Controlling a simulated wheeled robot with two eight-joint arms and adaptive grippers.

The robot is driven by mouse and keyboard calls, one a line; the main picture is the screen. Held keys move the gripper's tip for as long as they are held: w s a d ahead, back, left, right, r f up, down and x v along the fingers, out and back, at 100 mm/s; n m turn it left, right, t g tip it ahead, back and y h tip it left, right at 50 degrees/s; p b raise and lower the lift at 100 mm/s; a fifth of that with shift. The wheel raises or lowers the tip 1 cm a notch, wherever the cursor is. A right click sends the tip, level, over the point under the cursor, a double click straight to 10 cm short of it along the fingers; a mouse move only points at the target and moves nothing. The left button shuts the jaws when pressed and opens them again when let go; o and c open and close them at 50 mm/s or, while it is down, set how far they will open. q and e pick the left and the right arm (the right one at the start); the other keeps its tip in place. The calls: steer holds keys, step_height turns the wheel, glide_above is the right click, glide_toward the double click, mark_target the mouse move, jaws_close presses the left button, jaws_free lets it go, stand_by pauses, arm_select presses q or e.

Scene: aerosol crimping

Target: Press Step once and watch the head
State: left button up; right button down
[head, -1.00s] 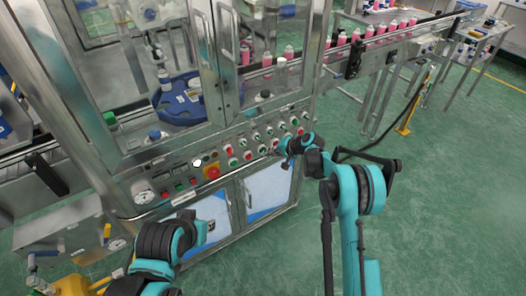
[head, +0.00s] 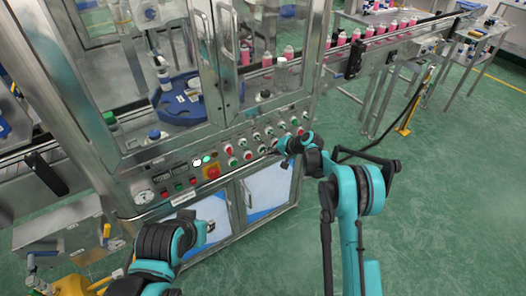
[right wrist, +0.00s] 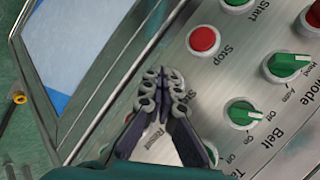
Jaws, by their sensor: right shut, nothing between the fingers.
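The control panel (head: 240,148) runs along the machine's front below the glass doors. My right gripper (head: 280,152) is at its buttons. In the right wrist view the right gripper (right wrist: 166,80) is shut and empty, its fingertips close over the panel beside the "Step" label (right wrist: 150,112). The Step button is hidden behind the fingers, so contact cannot be told. The blue turntable (head: 182,112) with bottles is behind the glass. The crimping head cannot be made out clearly. My left gripper (head: 210,228) is low before the cabinet doors, its fingers unclear.
A red Stop button (right wrist: 203,40), a green mode knob (right wrist: 287,66) and a green belt knob (right wrist: 243,113) lie close to the right gripper. A red emergency button (head: 212,172) on yellow is further left. A conveyor (head: 395,38) carries pink bottles at right.

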steer(key=shift+s+d, duration=0.4)
steer(key=shift+s, duration=0.15)
steer(key=s+d, duration=0.1)
steer(key=s, duration=0.1)
steer(key=s+d, duration=0.2)
steer(key=shift+b, duration=0.4)
stand_by(0.7)
steer(key=s+d+r+n+t+h, duration=0.15)
steer(key=s+d+r, duration=0.25)
steer(key=s+r, duration=0.4)
steer(key=s+d+r+g+h, duration=0.1)
steer(key=s+d+r+h, duration=0.2)
steer(key=s+r, duration=0.45)
steer(key=s+d+n+t+h, duration=0.1)
steer(key=s+d, duration=0.3)
steer(key=s, duration=0.7)
steer(key=s+d+n+h, duration=0.1)
steer(key=s+d+h, duration=0.2)
steer(key=s, duration=0.9)
steer(key=shift+d+r+t, duration=0.35)
steer(key=shift+d+r, duration=0.1)
steer(key=shift+d, duration=0.65)
